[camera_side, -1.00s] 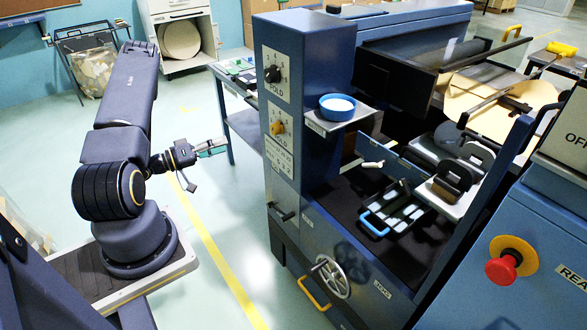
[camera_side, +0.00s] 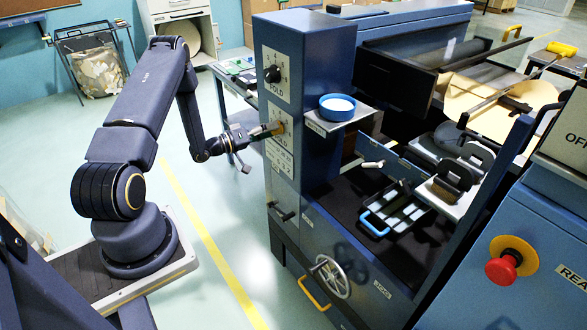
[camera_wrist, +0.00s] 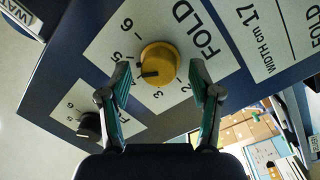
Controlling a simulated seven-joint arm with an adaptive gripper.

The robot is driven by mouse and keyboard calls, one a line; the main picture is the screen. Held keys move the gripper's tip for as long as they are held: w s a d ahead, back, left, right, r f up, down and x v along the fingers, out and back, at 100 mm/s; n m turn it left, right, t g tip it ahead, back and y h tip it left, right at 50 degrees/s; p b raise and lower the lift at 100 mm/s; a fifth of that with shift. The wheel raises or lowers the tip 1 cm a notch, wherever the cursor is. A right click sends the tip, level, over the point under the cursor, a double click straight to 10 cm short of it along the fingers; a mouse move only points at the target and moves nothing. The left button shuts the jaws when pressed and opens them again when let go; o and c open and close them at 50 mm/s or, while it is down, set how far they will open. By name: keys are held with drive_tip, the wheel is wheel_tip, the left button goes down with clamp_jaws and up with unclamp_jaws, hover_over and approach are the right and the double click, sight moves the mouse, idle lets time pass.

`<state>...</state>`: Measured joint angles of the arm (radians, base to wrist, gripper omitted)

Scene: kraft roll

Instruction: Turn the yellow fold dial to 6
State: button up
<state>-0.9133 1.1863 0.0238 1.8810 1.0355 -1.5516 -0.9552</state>
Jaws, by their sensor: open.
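The yellow fold dial (camera_wrist: 160,62) is on a white FOLD plate on the blue panel in the wrist view. Its dark pointer mark points left and slightly down in that view, well away from the printed 6 (camera_wrist: 126,25) at the upper left. The exact number it points at is hard to read. My gripper (camera_wrist: 161,78) is open, one finger on each side of the dial, with gaps visible. In the side view my gripper (camera_side: 268,131) is at the panel front and largely covers the dial.
A black dial (camera_wrist: 89,125) is on another plate on the same panel; it also shows above in the side view (camera_side: 272,75). A blue bowl (camera_side: 337,107) sits on a side shelf. A handle (camera_side: 283,214) juts out lower down. Floor left of the panel is clear.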

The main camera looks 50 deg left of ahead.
drive_tip(key=shift+w, duration=0.15)
drive_tip(key=shift+c, duration=0.2)
drive_tip(key=c, duration=1.1)
drive_tip(key=m, duration=0.5)
drive_tip(key=m+g+y, duration=0.1)
drive_tip(key=m, duration=0.4)
drive_tip(key=shift+d+r+m, duration=0.1)
drive_tip(key=shift+r+m, duration=0.05)
drive_tip(key=shift+m, duration=0.25)
